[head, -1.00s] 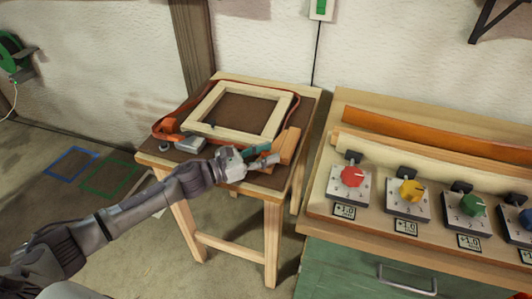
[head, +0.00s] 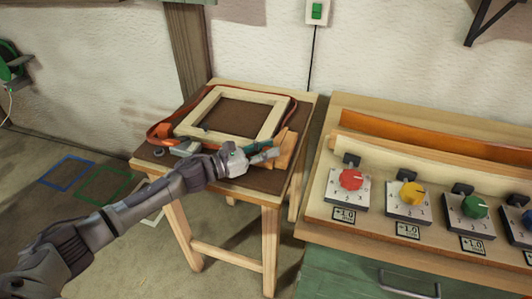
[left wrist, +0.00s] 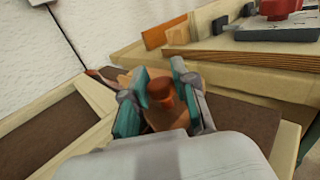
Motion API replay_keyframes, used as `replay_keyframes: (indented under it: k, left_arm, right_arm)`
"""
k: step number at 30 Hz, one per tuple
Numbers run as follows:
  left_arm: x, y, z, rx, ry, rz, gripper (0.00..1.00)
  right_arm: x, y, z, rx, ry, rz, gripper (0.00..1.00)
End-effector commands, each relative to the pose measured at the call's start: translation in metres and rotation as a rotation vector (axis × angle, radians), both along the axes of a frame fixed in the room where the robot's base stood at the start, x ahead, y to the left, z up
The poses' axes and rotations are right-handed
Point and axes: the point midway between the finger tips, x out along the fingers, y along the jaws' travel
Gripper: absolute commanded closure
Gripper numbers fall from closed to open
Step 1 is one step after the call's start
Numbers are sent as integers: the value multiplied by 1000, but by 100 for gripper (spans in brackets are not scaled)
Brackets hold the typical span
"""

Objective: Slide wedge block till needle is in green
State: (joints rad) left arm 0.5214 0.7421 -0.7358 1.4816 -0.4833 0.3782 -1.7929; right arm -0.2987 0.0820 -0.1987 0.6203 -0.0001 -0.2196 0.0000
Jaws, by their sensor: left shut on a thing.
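The orange-brown wedge block (head: 286,152) lies on the small table, against the right side of a pale wooden frame (head: 188,125). An upright round peg (left wrist: 160,92) stands on the block in the left wrist view. My left gripper (head: 268,151) reaches over the table's front edge to the block. Its teal fingers (left wrist: 159,98) are shut on the peg, one on each side. A reddish-brown band runs around the frame. A grey device (head: 186,148) sits at the frame's front left; I cannot make out a needle or green zone. My right gripper is not in view.
A bench to the right carries red (head: 351,179), yellow (head: 412,193) and green (head: 475,206) knobs on grey boxes, with an orange strip (head: 420,135) behind. A narrow gap separates bench and table. Blue and green outlines mark the floor at left.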

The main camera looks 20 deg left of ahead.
Motion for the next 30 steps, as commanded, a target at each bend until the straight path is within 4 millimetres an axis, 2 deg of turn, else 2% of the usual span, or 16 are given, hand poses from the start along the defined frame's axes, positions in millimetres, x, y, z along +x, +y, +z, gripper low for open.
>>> replay_keyframes:
  k: [1,2,6,17,20,30]
  left_arm:
    - [0,0,0,0,1,0,100]
    - [0,0,0,0,1,0,70]
    - [0,0,0,0,1,0,49]
    - [-4,5,0,0,1,0,49]
    - [-13,14,-2,1,4,0,49]
    - [-61,66,-2,2,5,1,49]
  right_arm:
    - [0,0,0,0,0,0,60]
    - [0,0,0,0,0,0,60]
    - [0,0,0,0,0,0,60]
    - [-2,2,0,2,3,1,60]
    - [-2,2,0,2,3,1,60]
    - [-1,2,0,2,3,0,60]
